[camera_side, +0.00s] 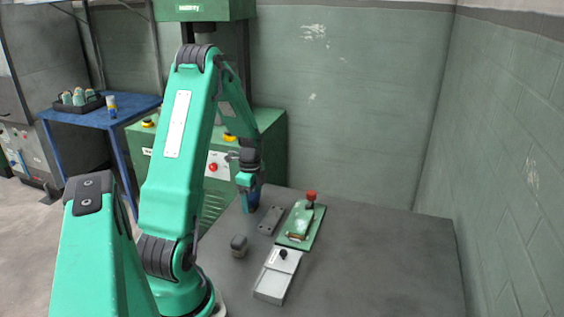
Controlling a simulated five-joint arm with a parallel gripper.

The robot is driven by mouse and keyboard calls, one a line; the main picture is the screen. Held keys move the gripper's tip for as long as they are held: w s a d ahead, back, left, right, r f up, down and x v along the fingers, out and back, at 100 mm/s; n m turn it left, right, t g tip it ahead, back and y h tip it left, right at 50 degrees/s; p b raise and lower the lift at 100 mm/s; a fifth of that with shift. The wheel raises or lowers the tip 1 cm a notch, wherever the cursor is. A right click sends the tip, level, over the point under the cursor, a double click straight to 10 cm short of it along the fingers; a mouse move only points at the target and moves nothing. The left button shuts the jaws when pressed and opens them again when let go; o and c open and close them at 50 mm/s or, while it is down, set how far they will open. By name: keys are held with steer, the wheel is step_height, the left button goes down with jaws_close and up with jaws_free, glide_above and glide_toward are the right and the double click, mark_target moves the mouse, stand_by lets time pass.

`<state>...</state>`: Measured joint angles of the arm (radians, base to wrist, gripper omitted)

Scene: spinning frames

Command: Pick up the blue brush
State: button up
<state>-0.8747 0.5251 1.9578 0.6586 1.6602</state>
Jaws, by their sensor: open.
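My gripper (250,207) points down at the far left part of the grey table (370,265), low over its surface or touching it. It is open. A dark blue shape shows at its fingers; I cannot tell whether this is the blue brush or part of the gripper. No other blue brush can be made out on the table.
Right of my gripper lie a dark flat plate (270,220) and a green board (311,233) with a pale item and a red knob. A grey box (272,284) with a black knob and a dark rounded piece (239,246) are nearer. The table's right side is clear.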

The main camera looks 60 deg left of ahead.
mark_target(252, 196)
steer(key=shift+f, duration=0.15)
stand_by(0.3)
steer(key=c, duration=1.1)
steer(key=shift+o, duration=0.2)
step_height(252, 196, up, 2)
step_height(252, 196, up, 2)
steer(key=shift+r, duration=0.2)
steer(key=w+d+r, duration=0.3)
steer(key=d+r, duration=0.3)
steer(key=d, duration=0.5)
steer(key=shift+w+r, duration=0.3)
steer(key=shift+w, duration=0.1)
